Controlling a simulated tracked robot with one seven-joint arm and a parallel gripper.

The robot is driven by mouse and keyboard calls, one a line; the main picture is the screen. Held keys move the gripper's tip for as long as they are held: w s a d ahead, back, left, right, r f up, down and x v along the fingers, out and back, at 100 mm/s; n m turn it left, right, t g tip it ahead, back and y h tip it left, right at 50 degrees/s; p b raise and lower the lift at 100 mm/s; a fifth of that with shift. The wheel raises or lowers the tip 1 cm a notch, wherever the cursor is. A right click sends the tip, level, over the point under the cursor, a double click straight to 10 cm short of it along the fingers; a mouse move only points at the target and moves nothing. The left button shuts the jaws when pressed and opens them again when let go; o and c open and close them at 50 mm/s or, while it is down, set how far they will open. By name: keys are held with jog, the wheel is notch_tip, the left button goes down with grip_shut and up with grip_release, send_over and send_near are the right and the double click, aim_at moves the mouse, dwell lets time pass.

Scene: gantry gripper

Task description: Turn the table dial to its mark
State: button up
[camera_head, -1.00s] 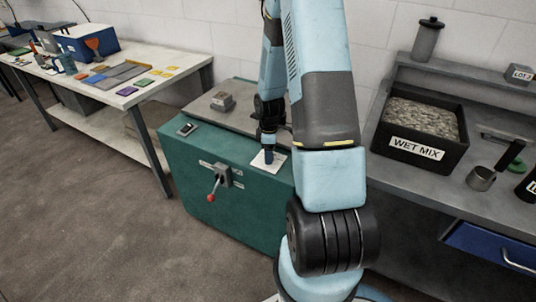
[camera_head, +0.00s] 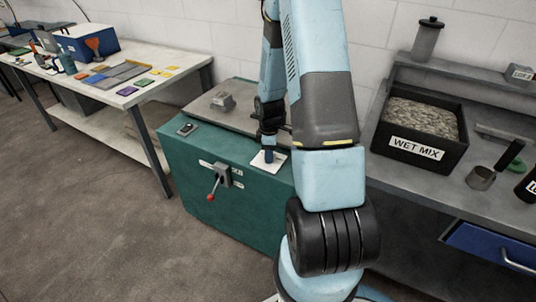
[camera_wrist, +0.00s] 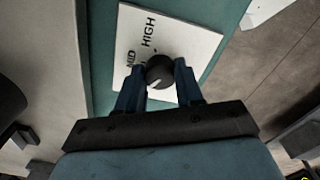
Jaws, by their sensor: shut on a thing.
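The table dial is a small black round knob (camera_wrist: 160,72) on a white plate (camera_wrist: 190,35), which bears the words HIGH and MID in the wrist view. A pale line on the knob points down and left in that view. My gripper (camera_wrist: 158,82) has its two blue fingers on either side of the knob and is shut on it. In the head view the plate (camera_head: 262,164) lies on the top of the green cabinet (camera_head: 190,160), and my gripper (camera_head: 268,155) stands over it, hiding the knob. The plate's lower part is hidden behind my fingers in the wrist view.
A lever with a red knob (camera_head: 211,197) sticks out of the cabinet's front. A small switch (camera_head: 187,129) and a grey block (camera_head: 222,101) are on its top. A black WET MIX tray (camera_head: 378,146) stands on the right bench; a cluttered white table (camera_head: 125,100) stands left.

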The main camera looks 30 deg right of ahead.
jog(key=shift+a, duration=0.2)
jog(key=shift+s+d, duration=0.1)
jog(key=shift+m, duration=0.9)
jog(key=m, duration=0.4)
jog(key=shift+s+d, duration=0.1)
jog(key=m, duration=0.6)
jog(key=shift+f+m, duration=0.1)
jog(key=shift+m, duration=0.2)
jog(key=m, duration=1.1)
jog(key=shift+m, duration=0.5)
